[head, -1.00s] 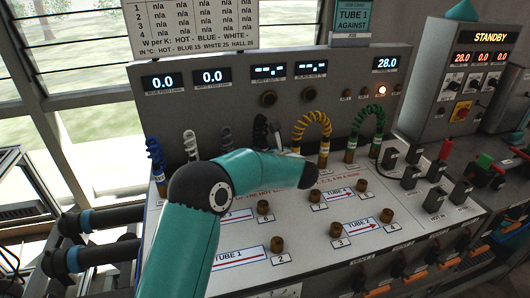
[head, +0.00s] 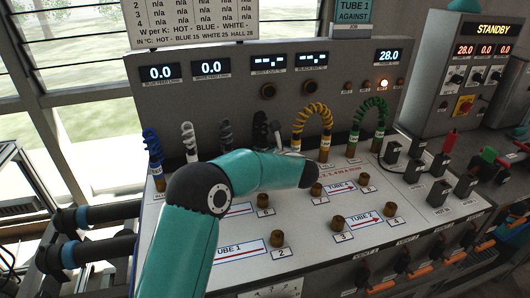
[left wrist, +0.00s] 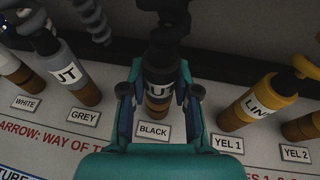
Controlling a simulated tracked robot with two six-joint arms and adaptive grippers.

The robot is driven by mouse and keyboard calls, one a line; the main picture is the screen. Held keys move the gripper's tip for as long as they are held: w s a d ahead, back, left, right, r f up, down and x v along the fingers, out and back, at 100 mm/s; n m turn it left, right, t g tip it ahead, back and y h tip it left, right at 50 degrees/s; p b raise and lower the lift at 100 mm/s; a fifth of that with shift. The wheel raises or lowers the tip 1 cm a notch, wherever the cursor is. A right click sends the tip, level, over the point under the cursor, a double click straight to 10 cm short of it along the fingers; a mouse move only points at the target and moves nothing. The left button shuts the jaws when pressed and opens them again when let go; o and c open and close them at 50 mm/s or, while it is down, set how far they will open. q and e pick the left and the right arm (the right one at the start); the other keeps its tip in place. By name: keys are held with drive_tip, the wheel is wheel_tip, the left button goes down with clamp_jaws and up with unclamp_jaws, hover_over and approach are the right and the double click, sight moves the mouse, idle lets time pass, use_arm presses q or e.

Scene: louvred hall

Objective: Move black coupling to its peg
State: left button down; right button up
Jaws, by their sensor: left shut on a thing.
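The black coupling (left wrist: 161,75) stands upright behind the BLACK label in the left wrist view, with a brass lower end (left wrist: 157,106) showing. Its white band is partly cut off by my fingers. My left gripper (left wrist: 160,95) is shut on it, one finger on each side. In the head view the black hose (head: 260,131) rises behind my teal left forearm, which hides most of the coupling and gripper. Brass pegs stand on the white panel (head: 300,228), including one by label 2 (head: 278,239) and one by label 3 (head: 337,222). My right gripper is out of view.
Blue (head: 152,146), white (head: 189,136) and grey (head: 226,131) hoses stand left of the black one. The yellow hose (head: 313,113) arches close on its right, and the green hose (head: 372,112) lies beyond. Black switch blocks (head: 439,192) stand at the panel's right.

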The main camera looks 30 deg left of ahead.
use_arm(q)
drive_tip(key=shift+f, duration=0.2)
drive_tip(key=c, duration=0.8)
unclamp_jaws()
drive_tip(key=d+r, duration=0.1)
drive_tip(key=r, duration=0.1)
drive_tip(key=s+d+r, duration=0.2)
drive_tip(key=r, duration=0.1)
drive_tip(key=shift+d+r, duration=0.25)
drive_tip(key=shift+r, duration=0.1)
drive_tip(key=v, duration=1.2)
